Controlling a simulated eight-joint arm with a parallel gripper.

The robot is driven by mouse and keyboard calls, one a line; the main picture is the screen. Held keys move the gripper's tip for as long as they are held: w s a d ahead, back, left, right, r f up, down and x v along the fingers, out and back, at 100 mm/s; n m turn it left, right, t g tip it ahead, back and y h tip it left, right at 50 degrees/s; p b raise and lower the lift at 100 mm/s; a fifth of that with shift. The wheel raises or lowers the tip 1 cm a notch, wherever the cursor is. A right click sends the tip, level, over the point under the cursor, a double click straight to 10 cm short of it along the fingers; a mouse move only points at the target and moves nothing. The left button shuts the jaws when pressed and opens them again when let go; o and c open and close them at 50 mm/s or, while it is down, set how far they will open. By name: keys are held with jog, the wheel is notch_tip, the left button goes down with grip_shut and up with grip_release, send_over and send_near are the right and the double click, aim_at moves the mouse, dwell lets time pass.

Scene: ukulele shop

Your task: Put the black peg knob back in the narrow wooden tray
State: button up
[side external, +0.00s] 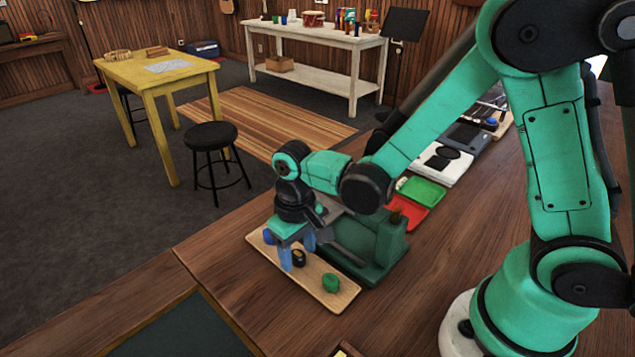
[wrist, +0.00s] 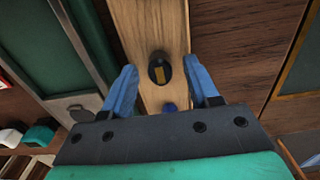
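The narrow wooden tray (side external: 318,290) lies on the brown bench in the side external view; its pale wood (wrist: 150,20) runs up the middle of the wrist view. The black peg knob (side external: 299,258) sits in the tray between a blue knob (side external: 268,237) and a green knob (side external: 331,283). In the wrist view the black knob (wrist: 160,68) shows a gold-coloured patch on top. My gripper (side external: 297,254) is over the tray, its blue fingers open. In the wrist view the fingertips (wrist: 161,68) stand on either side of the black knob, with gaps. The blue knob (wrist: 170,107) is partly hidden by my gripper.
A dark green block-like fixture (side external: 378,250) stands right beside the tray, close to my gripper. A red tray (side external: 408,215) and a green tray (side external: 422,191) lie behind it. The bench (side external: 240,300) in front of the tray is clear.

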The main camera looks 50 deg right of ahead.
aim_at(299, 254)
jog(key=shift+r, duration=0.1)
notch_tip(299, 254, up, 12)
jog(key=s+d+t, duration=0.3)
jog(key=d+t, duration=0.3)
jog(key=t, duration=0.1)
jog(key=shift+s+d+r, duration=0.3)
jog(key=shift+s, duration=0.1)
dwell(0.4)
dwell(1.1)
